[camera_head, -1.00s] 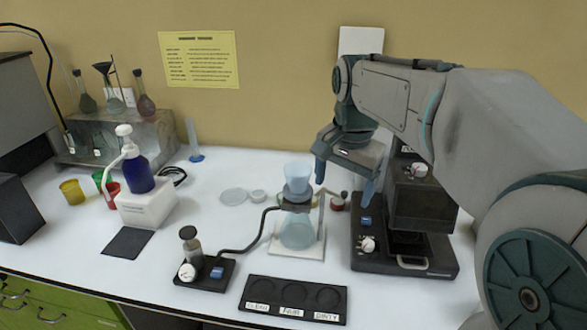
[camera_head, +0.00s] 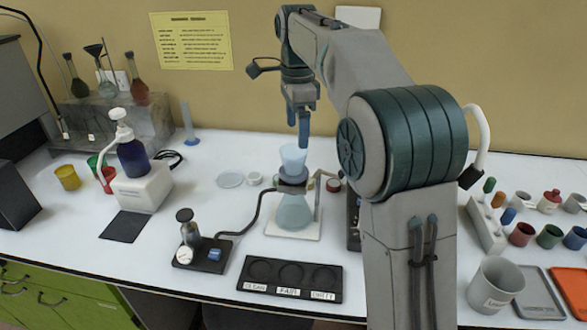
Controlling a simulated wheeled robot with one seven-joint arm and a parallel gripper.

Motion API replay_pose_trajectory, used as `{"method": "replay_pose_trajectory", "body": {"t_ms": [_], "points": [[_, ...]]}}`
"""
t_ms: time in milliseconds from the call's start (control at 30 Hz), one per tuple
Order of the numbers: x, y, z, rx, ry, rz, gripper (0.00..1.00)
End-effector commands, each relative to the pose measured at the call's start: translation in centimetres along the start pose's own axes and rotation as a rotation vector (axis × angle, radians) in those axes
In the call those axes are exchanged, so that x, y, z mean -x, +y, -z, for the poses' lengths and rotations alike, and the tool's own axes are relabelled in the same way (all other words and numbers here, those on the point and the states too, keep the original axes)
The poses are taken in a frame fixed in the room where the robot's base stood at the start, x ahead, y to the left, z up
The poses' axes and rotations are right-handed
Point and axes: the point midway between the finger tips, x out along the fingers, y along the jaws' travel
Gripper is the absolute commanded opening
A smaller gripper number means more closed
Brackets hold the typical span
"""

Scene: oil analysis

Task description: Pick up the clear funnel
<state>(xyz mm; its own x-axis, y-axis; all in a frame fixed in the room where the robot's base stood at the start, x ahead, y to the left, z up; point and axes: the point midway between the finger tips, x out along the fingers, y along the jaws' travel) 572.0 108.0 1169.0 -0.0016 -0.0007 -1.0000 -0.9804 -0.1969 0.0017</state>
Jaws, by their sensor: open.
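The clear funnel (camera_head: 293,158), a pale blue see-through cup shape, sits upright on top of a glass flask (camera_head: 295,211).
A stand with a hose runs from the flask to a small pump unit (camera_head: 204,254). A black tray (camera_head: 290,278) lies in front. Clear dishes (camera_head: 230,180) lie to the left. My arm hides much of the black machine at right. Cups and a beaker (camera_head: 495,285) stand far right.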

Motion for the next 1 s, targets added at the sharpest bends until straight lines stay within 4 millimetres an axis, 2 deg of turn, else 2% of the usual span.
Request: {"method": "replay_pose_trajectory", "body": {"t_ms": [100, 367, 667, 967, 1000], "points": [[-2.1, 0.1, 0.0, 0.0, 0.0, -0.001, 0.81], [-4.0, 0.1, -0.2, 0.001, 0.0, 0.001, 0.81], [-8.1, 0.3, -0.9, 0.002, 0.0, 0.0, 0.81], [-8.7, 0.3, -0.9, 0.002, 0.0, 0.002, 0.81], [-8.7, 0.3, -0.9, 0.002, 0.0, 0.002, 0.75]]}}
